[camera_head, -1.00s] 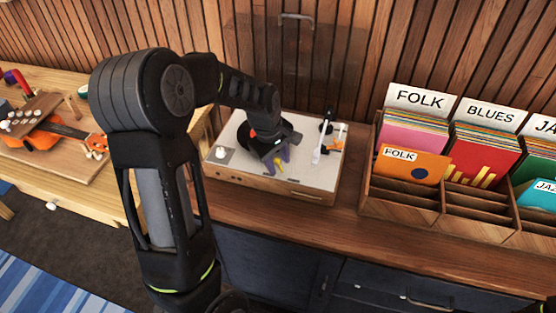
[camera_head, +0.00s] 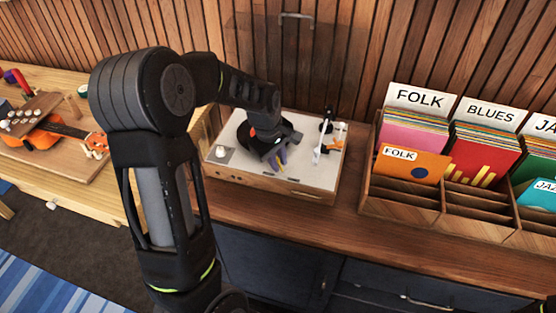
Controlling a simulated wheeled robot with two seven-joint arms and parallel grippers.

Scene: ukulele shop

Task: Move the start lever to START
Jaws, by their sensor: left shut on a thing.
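The record player (camera_head: 232,173) is a pale-topped wooden box on the cabinet, with a dark round platter at its back left. My left gripper (camera_head: 279,162) reaches down over the front of the platter. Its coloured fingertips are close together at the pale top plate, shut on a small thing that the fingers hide. The start lever and any START marking cannot be made out at this size; the lever may be what lies between the fingers. My right gripper is not in view.
A white tonearm (camera_head: 318,148) stands at the player's right, and a white knob (camera_head: 221,152) at its left. A wooden record rack (camera_head: 405,203) is to the right. An orange ukulele (camera_head: 42,137) lies on the bench at left. The cabinet top between player and rack is clear.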

